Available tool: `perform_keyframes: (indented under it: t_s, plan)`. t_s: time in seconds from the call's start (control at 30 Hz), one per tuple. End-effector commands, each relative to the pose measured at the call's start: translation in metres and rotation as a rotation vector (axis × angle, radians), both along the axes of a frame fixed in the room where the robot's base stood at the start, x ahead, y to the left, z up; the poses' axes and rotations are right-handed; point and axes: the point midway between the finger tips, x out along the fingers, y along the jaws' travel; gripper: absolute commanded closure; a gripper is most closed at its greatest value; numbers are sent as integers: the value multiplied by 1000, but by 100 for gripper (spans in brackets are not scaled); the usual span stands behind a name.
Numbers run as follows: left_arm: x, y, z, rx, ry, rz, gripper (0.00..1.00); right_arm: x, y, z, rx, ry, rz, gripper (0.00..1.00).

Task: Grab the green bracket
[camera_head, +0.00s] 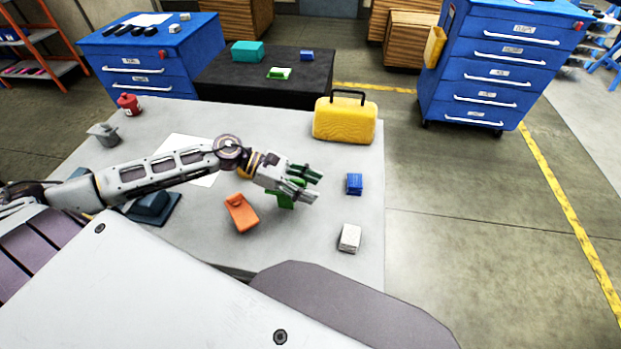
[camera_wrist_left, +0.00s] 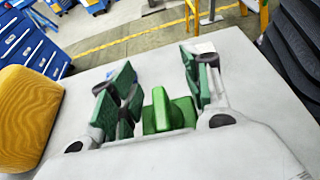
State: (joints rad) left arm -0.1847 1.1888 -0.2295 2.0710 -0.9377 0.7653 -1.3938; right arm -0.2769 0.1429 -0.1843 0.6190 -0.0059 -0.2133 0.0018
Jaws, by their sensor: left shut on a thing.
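The green bracket (camera_head: 286,197) is at the middle of the light grey table (camera_head: 335,268), partly hidden by my left gripper (camera_head: 308,185). In the left wrist view, the bracket (camera_wrist_left: 165,112) shows an upright tab on a wider green block between the fingers. My left gripper (camera_wrist_left: 160,78) has dark green pads and is shut on the bracket. From these views I cannot tell whether the bracket is clear of the table top. My right gripper is not in view.
An orange bracket (camera_head: 241,213) lies close to the left gripper. A blue block (camera_head: 354,184) and a white block (camera_head: 349,238) lie to the right. A yellow case (camera_head: 345,120) stands at the back right. A red canister (camera_head: 129,104) stands at the far left.

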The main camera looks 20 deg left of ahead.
Motion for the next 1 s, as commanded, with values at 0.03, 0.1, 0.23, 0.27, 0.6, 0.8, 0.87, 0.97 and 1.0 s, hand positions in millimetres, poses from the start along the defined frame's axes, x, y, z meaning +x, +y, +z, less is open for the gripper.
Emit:
perform_keyframes:
  t_s: [0.03,0.1,0.23,0.27,0.6,0.8,0.87,0.97,1.0]
  plan:
    - [-4,-1,0,1,2,-1,86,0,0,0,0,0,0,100]
    - [-9,-2,0,-1,2,0,86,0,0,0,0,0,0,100]
    - [-17,-4,0,0,2,1,86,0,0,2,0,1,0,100]
    - [-19,-5,0,0,1,0,86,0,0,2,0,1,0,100]
    - [-39,-10,1,0,2,1,86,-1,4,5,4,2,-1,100]
    - [-49,-13,1,-2,2,0,86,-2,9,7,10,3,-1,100]
    - [-50,-13,1,-1,1,0,86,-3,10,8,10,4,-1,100]
    - [-53,-14,1,-1,0,1,86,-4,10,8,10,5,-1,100]
    - [-54,-14,1,0,0,1,86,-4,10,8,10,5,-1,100]
